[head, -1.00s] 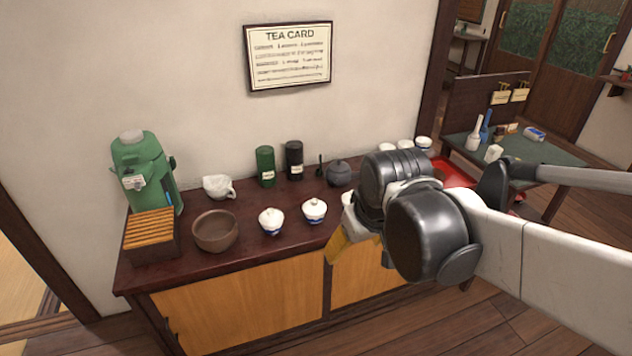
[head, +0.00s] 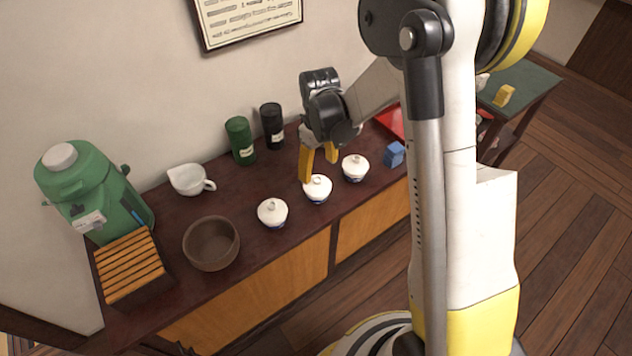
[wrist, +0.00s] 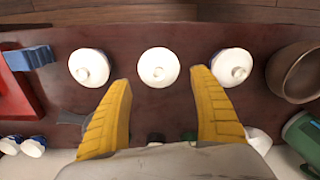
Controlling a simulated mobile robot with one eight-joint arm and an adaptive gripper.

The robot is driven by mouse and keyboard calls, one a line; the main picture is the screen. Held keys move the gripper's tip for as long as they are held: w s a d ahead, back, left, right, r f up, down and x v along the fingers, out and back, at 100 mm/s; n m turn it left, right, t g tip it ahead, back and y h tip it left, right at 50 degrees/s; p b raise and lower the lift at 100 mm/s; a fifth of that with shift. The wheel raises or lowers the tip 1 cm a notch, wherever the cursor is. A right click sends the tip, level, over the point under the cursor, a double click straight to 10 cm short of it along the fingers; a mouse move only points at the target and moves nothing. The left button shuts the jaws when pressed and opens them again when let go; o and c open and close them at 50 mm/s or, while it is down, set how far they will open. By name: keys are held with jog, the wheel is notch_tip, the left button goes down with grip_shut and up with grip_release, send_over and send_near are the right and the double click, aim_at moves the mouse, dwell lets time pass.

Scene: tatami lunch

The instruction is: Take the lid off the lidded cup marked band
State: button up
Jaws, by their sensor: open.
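Three white lidded cups with knobbed lids stand in a row on the dark counter: a left cup (head: 272,212), a middle cup (head: 318,188) and a right cup (head: 355,167). Blue shows low on their sides, but I cannot tell which is marked band. My gripper (head: 319,170) is open and empty, its yellow fingers pointing down by the middle cup. In the wrist view the middle cup's lid (wrist: 158,67) lies between and just beyond the fingertips. The right cup (wrist: 89,67) and left cup (wrist: 232,67) lie to either side.
A blue block (head: 394,154) stands right of the cups. A brown bowl (head: 211,243), slatted wooden box (head: 130,265), green dispenser (head: 90,190) and white spouted cup (head: 188,180) are at left. Green (head: 240,141) and black (head: 272,126) canisters stand behind. A red tray (head: 390,121) is at right.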

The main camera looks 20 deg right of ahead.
aim_at(318, 179)
jog(key=f+b, duration=0.1)
jog(key=f, duration=0.1)
jog(key=f+b, duration=0.1)
jog(key=f, duration=0.2)
jog(key=w+f+b, duration=0.1)
jog(key=f, duration=0.1)
jog(key=shift+f, duration=0.25)
jog(key=shift+s+r, duration=0.1)
jog(key=c, duration=1.4)
jog(key=shift+c, duration=0.2)
